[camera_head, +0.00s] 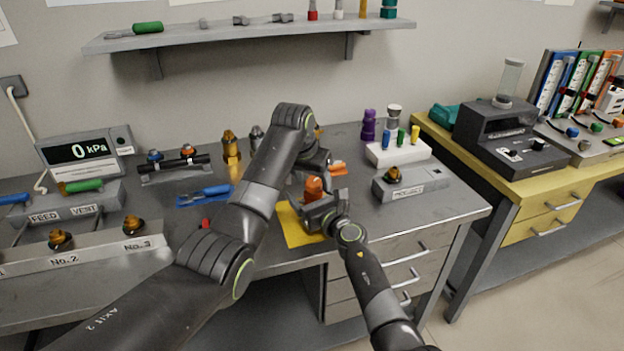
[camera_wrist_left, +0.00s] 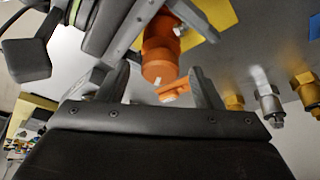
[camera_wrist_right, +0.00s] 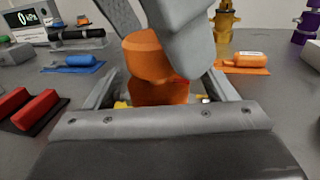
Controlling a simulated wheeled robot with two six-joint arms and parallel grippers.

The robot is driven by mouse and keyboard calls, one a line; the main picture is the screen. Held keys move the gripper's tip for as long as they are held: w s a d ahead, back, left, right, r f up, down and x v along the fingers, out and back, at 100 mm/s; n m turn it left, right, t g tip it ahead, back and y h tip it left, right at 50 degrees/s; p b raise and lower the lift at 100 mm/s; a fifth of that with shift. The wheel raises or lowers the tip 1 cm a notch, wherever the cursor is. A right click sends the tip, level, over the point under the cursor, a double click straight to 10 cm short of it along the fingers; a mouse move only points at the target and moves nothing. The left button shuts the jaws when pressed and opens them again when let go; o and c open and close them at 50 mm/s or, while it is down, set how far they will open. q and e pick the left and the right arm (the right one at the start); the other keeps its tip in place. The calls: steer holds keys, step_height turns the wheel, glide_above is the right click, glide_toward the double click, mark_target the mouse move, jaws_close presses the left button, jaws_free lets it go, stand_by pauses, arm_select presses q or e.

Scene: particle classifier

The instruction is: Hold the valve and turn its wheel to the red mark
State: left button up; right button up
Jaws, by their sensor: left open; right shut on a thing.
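The orange valve (camera_head: 313,187) stands upright over a yellow mat (camera_head: 294,228). My right gripper (camera_head: 322,207) is shut on its lower body; the right wrist view shows the wide orange wheel (camera_wrist_right: 147,58) on top. A small red trace shows under the wheel's edge, but I cannot tell whether it is the red mark. My left gripper (camera_head: 316,167) is open above the valve. In the left wrist view the wheel (camera_wrist_left: 158,68) lies between its spread fingers, with a small white mark. I cannot tell whether the fingers touch it.
An orange piece (camera_wrist_right: 245,62) lies on an orange mat behind the valve. A blue tool (camera_head: 208,192) lies on a mat to the left. Brass fittings (camera_head: 231,150) stand behind. A grey box (camera_head: 410,183) with a knob stands right. My left arm hides part of the bench.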

arm_select(q)
steer(key=shift+w+f, duration=0.1)
steer(key=shift+f, duration=0.15)
steer(key=shift+c, duration=0.3)
steer(key=c, duration=0.9)
steer(key=shift+m, duration=0.4)
steer(key=shift+a+m+g+h, duration=0.1)
steer(key=shift+m+g+h, duration=0.3)
steer(key=shift+m, duration=0.6)
steer(key=shift+w+m+g+h, duration=0.15)
steer(key=shift+m+g+h, duration=0.3)
steer(key=shift+m, duration=1.45)
